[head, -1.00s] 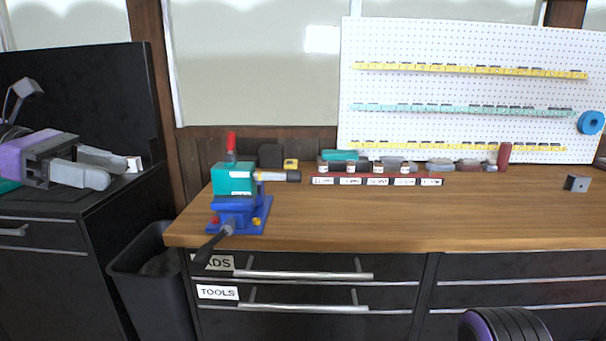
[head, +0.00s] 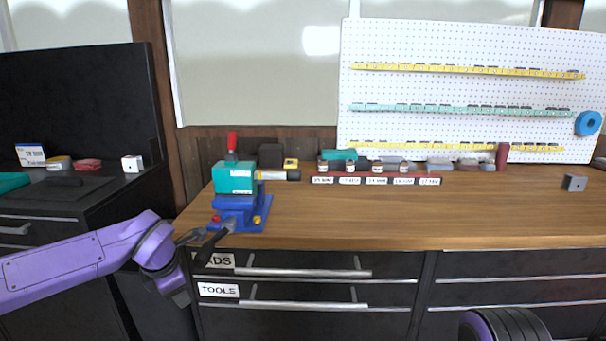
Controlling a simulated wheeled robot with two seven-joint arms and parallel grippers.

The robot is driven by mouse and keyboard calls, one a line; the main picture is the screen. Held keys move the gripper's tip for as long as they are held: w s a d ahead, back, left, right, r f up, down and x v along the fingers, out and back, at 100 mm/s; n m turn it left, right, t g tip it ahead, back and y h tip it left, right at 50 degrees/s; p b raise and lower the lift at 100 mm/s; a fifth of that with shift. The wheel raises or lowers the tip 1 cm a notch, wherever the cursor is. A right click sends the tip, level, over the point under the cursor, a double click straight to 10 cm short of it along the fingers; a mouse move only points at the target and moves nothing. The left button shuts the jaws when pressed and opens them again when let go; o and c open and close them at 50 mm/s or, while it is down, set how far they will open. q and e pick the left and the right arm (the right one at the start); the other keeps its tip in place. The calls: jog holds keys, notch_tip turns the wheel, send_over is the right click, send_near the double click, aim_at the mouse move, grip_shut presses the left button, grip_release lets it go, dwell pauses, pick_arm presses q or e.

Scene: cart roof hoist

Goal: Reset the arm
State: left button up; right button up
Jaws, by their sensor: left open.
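My left arm, purple, comes in from the left edge. Its gripper (head: 188,238) is open at the left front corner of the wooden bench, just left of the blue vise (head: 238,213). Only a grey finger part shows clearly; the wrist hides much of the gripper. I see nothing held in it. My right gripper is out of view.
The wooden bench (head: 400,225) is clear in front. A red-fronted rack (head: 376,180) of small parts stands at its back. A pegboard (head: 470,90) rises behind. A grey block (head: 574,183) sits at right. A black cabinet (head: 100,200) with small items stands left.

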pick_arm(q)
jog(key=s+d+f+m+t+y, duration=0.15)
jog(key=s+f+m, duration=0.3)
jog(key=f, duration=0.65)
jog(key=s+d+f+m+t+y, duration=0.15)
jog(key=s+d+f+m, duration=0.35)
jog(key=f, duration=0.6)
jog(key=s+a+f+m+g, duration=0.1)
jog(key=s+a+f+m, duration=0.2)
jog(key=s, duration=0.6)
jog(key=s+a+f+m+g, duration=0.1)
jog(key=s+a+f+m, duration=0.2)
jog(key=s, duration=0.6)
jog(key=s+a+f+m+g, duration=0.2)
jog(key=s+f, duration=0.3)
jog(key=s, duration=0.4)
jog(key=shift+a+f+m, duration=0.3)
jog(key=shift+a+m, duration=0.3)
jog(key=shift+m, duration=0.15)
